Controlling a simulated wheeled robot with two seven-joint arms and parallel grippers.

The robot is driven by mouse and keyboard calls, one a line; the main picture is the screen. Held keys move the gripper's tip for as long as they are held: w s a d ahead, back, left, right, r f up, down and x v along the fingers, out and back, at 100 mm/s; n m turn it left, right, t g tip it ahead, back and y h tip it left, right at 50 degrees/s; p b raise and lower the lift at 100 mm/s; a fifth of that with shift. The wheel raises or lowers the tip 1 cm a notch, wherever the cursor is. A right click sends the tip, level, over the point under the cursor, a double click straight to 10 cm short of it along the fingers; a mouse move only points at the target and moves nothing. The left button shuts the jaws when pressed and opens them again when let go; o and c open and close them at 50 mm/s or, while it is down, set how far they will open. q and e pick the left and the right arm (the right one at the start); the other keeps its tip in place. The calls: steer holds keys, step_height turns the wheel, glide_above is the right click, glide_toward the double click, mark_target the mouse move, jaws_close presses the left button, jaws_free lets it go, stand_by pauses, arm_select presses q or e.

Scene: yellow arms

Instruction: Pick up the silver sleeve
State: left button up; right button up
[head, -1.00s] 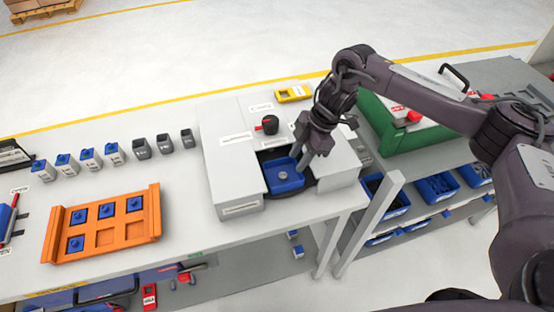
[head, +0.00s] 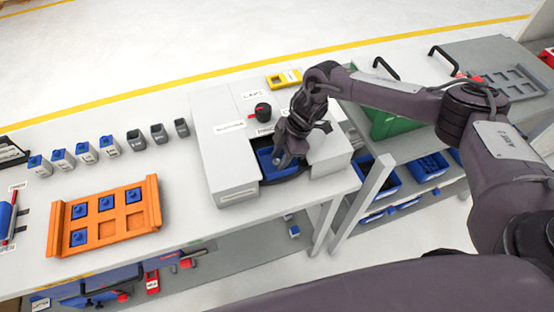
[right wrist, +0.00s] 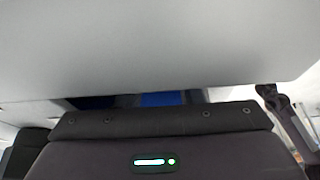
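My right gripper (head: 281,163) reaches down into the recess of the white machine (head: 222,150), at the blue tray (head: 292,171). Its fingertips are small and dark here, and I cannot tell whether they are open or holding something. The silver sleeve is not clearly visible now; the gripper covers the place where it stood in the tray. In the right wrist view a pale panel fills the top, and only a strip of the blue tray (right wrist: 160,98) shows above the dark gripper body. My left gripper is out of view.
The machine's walls stand close around the right gripper. A black knob (head: 263,111) is just behind it. An orange rack (head: 103,232) with blue pieces and several small grey bins (head: 158,134) are to the left. A green box (head: 385,122) is at the right.

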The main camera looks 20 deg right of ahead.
steer(key=c, duration=0.7)
jaws_close()
steer(key=shift+r, duration=0.1)
step_height(320, 180, up, 20)
steer(key=b, duration=0.3)
steer(key=s+d+f+m+t+h, duration=0.1)
steer(key=s+f+m+t+h, duration=0.1)
steer(key=m, duration=0.7)
steer(key=s+d+f+m+t+h+b, duration=0.1)
steer(key=s+d+f+m+t+h, duration=0.1)
steer(key=m, duration=0.7)
steer(key=shift+s+f+t, duration=0.2)
steer(key=shift+s+t, duration=0.2)
steer(key=shift+s, duration=0.3)
